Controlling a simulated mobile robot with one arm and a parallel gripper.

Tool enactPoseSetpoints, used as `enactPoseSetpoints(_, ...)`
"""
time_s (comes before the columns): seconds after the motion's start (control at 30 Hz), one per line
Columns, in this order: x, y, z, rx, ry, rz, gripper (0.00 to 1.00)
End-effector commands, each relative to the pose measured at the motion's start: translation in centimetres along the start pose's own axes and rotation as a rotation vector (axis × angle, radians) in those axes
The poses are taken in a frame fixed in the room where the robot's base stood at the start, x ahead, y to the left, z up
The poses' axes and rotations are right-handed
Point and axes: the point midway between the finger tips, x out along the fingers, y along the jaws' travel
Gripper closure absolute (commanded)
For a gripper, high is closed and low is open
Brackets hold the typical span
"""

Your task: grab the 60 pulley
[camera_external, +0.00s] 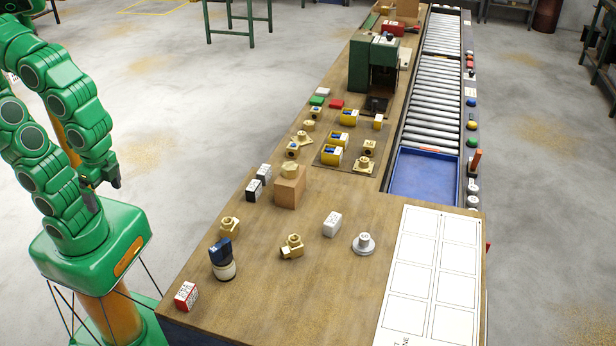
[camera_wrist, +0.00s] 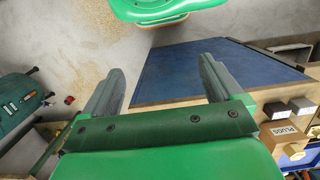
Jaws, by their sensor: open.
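I cannot read a "60" on any part. A grey round flanged piece (camera_external: 364,244) with a raised hub, pulley-like in shape, lies on the wooden bench at the front right, beside the white printed sheet. A cream round piece (camera_external: 226,271) stands under a dark blue block (camera_external: 221,250) at the front left; I cannot tell whether it is a pulley. My gripper (camera_external: 103,184) hangs left of the bench, apart from all these parts. In the wrist view my gripper (camera_wrist: 160,80) is open, with nothing between its fingers.
The wooden bench (camera_external: 310,250) carries several brass fittings (camera_external: 292,246), a wooden block (camera_external: 290,187), dark boxes (camera_external: 253,190), a white box (camera_external: 332,224) and a red box (camera_external: 186,296). A green machine (camera_external: 373,65) stands farther back. A roller conveyor (camera_external: 436,85) and blue tray (camera_external: 424,174) lie right.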

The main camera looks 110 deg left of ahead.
Motion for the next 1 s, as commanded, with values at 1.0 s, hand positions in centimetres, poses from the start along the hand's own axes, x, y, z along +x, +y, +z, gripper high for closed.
enactPoseSetpoints(1.0,-4.9,-19.2,-20.1,0.372,-0.108,-0.697,0.07)
